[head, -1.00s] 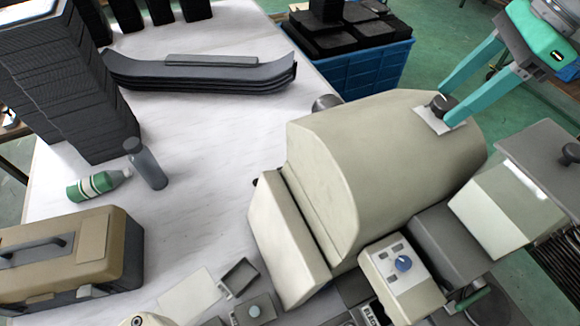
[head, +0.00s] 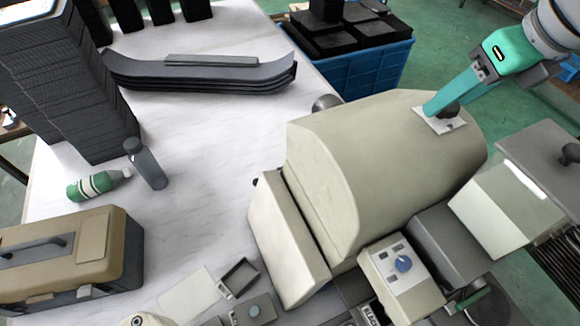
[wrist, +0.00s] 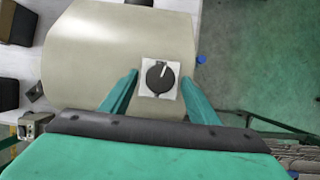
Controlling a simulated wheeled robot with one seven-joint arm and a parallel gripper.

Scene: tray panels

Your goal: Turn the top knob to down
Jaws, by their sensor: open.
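The top knob (head: 448,111) is black and round, on a white square plate (head: 432,123) on top of the cream rounded housing (head: 375,160). In the wrist view the knob (wrist: 159,78) has a white pointer mark directed up and slightly right. My gripper (head: 436,104) is open at the knob. In the wrist view its teal fingers (wrist: 159,82) stand on the left and right of the knob, with gaps showing on both sides. In the head view the fingers line up and partly hide the plate.
A small cream control box (head: 400,280) with a blue knob (head: 403,263) stands in front of the housing. A grey panel with a dark knob (head: 571,151) is at the right. A blue crate (head: 365,75) stands behind the housing. A tan toolbox (head: 70,260) is far left.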

